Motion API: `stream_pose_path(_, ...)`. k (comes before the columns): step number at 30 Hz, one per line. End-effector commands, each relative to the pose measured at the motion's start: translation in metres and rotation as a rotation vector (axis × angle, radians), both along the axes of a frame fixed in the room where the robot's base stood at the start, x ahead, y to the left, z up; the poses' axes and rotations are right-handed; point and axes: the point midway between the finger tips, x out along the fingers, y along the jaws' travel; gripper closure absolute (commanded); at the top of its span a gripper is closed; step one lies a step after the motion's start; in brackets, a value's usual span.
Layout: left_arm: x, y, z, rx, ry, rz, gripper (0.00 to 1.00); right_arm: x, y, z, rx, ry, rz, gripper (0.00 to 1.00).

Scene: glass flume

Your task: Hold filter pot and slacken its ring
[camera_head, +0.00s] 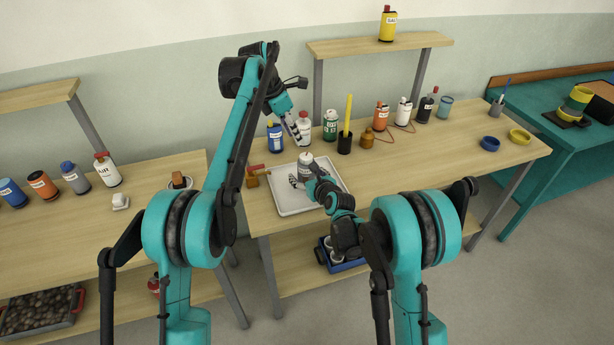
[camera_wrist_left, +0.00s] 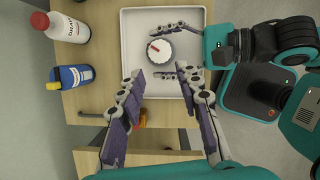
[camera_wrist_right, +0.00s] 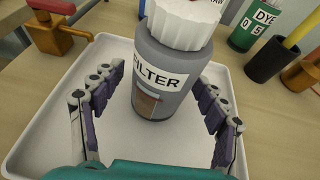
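The filter pot (camera_head: 305,166) is a grey pot with a FILTER label and a ribbed white ring (camera_wrist_right: 187,22) on top. It stands upright in a white tray (camera_head: 290,208). From above, in the left wrist view, the ring (camera_wrist_left: 160,54) shows a red mark. My right gripper (camera_wrist_right: 160,88) is low in the tray, its fingers spread on either side of the pot's body, with small gaps seeming to remain.
A white bottle (camera_wrist_left: 68,28) and a blue bottle (camera_wrist_left: 70,77) stand beside the tray. An orange-brown block with a red handle (camera_wrist_right: 58,35) is at the tray's left. Behind are a green DYE pot (camera_wrist_right: 255,22) and a black pen cup (camera_wrist_right: 272,62).

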Motion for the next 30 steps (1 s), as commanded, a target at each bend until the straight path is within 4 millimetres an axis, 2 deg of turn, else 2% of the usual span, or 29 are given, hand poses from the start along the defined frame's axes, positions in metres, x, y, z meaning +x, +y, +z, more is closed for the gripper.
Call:
stream_pose_path(1,0.0,0.0,0.0,0.0,0.0,0.0,0.66,0.0,0.0,0.0,0.0,0.0,0.0,0.37)
stream_pose_path(6,0.0,0.0,0.0,0.0,0.0,0.0,0.66,0.0,0.0,0.0,0.0,0.0,0.0,0.82)
stream_pose_path(7,0.0,0.0,0.0,0.0,0.0,0.0,0.66,0.0,0.0,0.0,0.0,0.0,0.0,0.85)
stream_pose_path(8,0.0,0.0,0.0,0.0,0.0,0.0,0.66,0.0,0.0,0.0,0.0,0.0,0.0,0.85)
stream_pose_path(10,0.0,0.0,0.0,0.0,-0.001,-0.002,0.52,0.0,0.0,0.0,0.0,0.0,0.0,0.85)
stream_pose_path(14,0.0,-0.002,-0.002,0.025,-0.019,-0.059,0.52,0.0,0.0,0.0,0.0,0.0,0.0,0.85)
stream_pose_path(17,0.001,-0.006,-0.005,0.08,-0.06,-0.194,0.52,0.0,0.0,0.0,0.0,0.001,0.0,0.85)
stream_pose_path(20,0.002,-0.011,-0.01,0.167,-0.118,-0.411,0.52,0.0,0.0,0.0,0.0,0.001,0.0,0.85)
stream_pose_path(30,0.01,-0.03,-0.021,0.493,-0.257,-1.285,0.52,0.0,0.0,0.0,0.0,0.001,0.0,0.85)
